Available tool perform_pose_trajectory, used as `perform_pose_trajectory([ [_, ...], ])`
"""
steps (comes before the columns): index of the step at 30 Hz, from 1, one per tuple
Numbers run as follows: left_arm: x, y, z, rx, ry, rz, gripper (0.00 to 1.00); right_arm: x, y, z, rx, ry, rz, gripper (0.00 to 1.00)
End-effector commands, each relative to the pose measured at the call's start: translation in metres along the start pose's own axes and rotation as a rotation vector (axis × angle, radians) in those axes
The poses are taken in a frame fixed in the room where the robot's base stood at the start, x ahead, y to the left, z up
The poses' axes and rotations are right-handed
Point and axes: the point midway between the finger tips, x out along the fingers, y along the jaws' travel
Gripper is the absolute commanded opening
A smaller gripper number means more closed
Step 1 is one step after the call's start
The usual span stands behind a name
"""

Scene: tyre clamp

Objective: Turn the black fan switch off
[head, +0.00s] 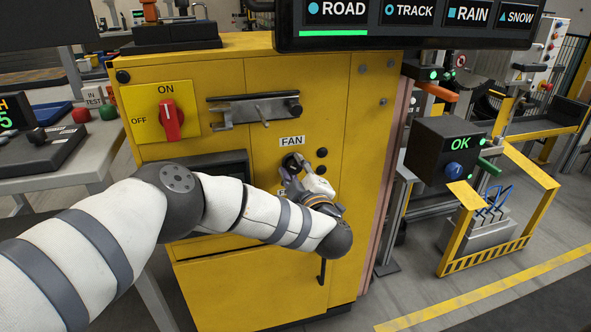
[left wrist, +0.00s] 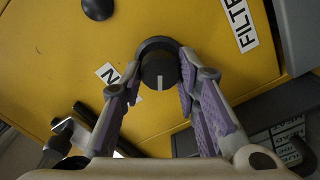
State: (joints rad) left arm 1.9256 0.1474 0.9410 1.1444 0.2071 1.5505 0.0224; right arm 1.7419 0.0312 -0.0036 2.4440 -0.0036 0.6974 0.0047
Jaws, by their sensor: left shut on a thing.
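The black fan switch (head: 292,162) is a round knob under the FAN label (head: 292,141) on the front of the yellow cabinet (head: 230,80). In the left wrist view the knob (left wrist: 160,70) has a short white line on its face. My left gripper (head: 294,178) reaches it from below, its two purple-padded fingers (left wrist: 161,88) on either side of the knob and shut on it. The gripper hides part of a second label below. My right gripper is not in view.
A red ON/OFF switch (head: 171,120) on a yellow plate and a metal latch (head: 255,109) sit at the upper left of the cabinet. Two small black knobs (head: 322,153) are just right of the fan switch. A black box reading OK (head: 448,150) stands at right.

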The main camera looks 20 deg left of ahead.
Motion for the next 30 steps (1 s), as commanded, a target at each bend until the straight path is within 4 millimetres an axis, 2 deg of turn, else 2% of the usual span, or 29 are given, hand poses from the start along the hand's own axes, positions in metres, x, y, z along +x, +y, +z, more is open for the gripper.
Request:
perform_pose_trajectory([
  [9,-0.0008,-0.0008,0.0011,-0.073,-0.003,-0.001,0.01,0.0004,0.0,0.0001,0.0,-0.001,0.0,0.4],
  [22,-0.0009,-0.0009,0.0013,-0.08,-0.003,-0.001,0.01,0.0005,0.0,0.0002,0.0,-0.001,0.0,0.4],
  [23,-0.0009,-0.0009,0.0013,-0.08,-0.003,-0.001,0.34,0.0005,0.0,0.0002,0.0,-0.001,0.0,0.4],
  [25,-0.0009,-0.0009,0.0012,-0.08,-0.003,-0.001,0.49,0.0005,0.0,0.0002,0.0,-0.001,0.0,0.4],
  [30,-0.0005,-0.0007,0.0007,-0.08,-0.002,0.0,0.49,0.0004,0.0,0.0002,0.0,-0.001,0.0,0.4],
])
